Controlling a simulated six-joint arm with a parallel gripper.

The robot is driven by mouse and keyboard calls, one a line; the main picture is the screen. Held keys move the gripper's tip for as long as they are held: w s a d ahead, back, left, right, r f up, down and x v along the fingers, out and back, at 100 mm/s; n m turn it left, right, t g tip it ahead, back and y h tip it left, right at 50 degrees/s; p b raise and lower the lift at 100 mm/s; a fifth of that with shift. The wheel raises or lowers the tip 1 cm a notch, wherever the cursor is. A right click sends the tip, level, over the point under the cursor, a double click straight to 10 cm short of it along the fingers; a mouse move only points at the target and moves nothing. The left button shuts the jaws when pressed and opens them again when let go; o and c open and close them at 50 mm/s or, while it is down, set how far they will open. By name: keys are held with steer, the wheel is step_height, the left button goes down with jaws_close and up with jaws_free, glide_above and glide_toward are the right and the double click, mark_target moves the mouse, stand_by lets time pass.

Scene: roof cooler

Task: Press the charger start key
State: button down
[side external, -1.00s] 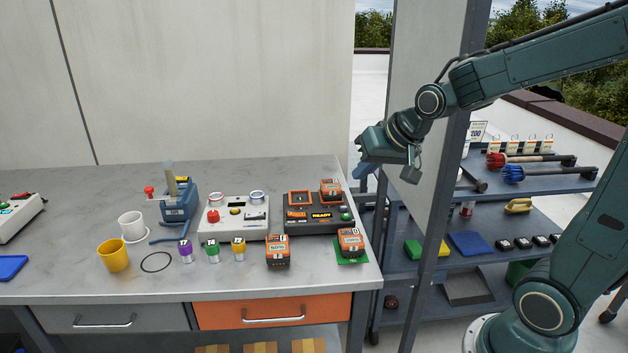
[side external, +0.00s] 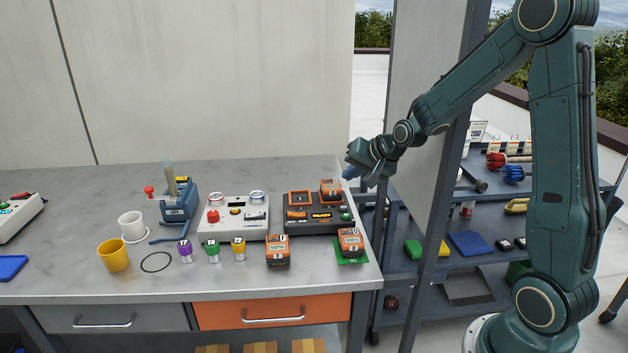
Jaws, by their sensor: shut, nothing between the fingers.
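The charger (side external: 295,226) is a dark box at the right end of the bench, with a lit amber display (side external: 320,215) whose text is too small to read surely. A small green key (side external: 345,216) is on its right front. One orange-and-black battery (side external: 331,188) sits in its back right bay; the back left bay (side external: 299,197) looks empty. My gripper (side external: 348,174) is shut and empty, above and behind the charger's right end, apart from it.
Two more batteries stand in front of the charger, one on bare bench (side external: 278,250) and one on a green pad (side external: 350,241). A grey control box (side external: 232,230) is left of the charger. A dark upright post (side external: 437,200) stands beside my arm.

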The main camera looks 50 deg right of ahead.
stand_by(0.4)
steer(key=shift+f, duration=4.4)
steer(key=shift+f, duration=0.8)
steer(key=shift+r, duration=0.8)
steer(key=shift+r, duration=0.2)
steer(key=shift+r, duration=2.35)
